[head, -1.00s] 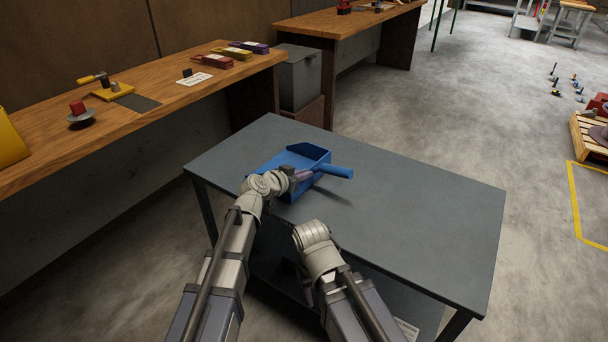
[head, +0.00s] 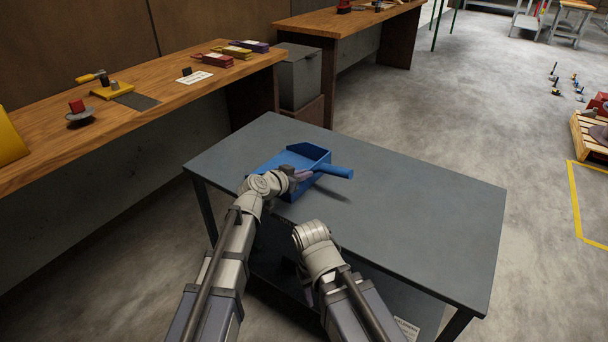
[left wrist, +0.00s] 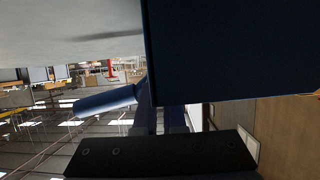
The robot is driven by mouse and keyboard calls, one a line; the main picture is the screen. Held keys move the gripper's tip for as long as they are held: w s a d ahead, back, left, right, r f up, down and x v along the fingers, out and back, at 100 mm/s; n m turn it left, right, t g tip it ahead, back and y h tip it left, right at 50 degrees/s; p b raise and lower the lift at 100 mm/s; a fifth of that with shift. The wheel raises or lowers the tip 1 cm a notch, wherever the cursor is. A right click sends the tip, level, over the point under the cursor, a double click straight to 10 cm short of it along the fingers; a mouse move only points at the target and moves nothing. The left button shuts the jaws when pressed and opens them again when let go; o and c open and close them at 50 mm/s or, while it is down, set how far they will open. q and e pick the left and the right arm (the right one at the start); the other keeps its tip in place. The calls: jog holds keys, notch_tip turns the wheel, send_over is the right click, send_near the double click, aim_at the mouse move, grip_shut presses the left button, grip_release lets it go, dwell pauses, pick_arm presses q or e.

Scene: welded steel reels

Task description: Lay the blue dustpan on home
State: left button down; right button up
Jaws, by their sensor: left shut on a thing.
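The blue dustpan (head: 312,156) is at the far left part of the grey table (head: 420,215), its open tray to the left and its round handle (head: 336,171) pointing right. The handle's shadow lies on the table apart from it; I cannot tell whether the pan touches the top. My left gripper (head: 298,177) is shut on the dustpan at its near side, fingertips partly hidden. In the left wrist view the dustpan's dark blue panel (left wrist: 220,50) fills the upper right, beside a black finger. My right arm is bent in front of the table; its gripper does not show. No place marked home is readable.
The right half of the grey table is clear. A wooden bench (head: 150,107) at the left holds small tools, a card and several coloured boxes. A grey cabinet (head: 300,78) stands behind the table. Yellow floor lines and a pallet (head: 592,140) are at the right.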

pick_arm(q)
jog(key=c, duration=0.9)
grip_release()
notch_tip(320, 180, up, 6)
jog(key=p, duration=0.6)
jog(key=shift+r, duration=0.1)
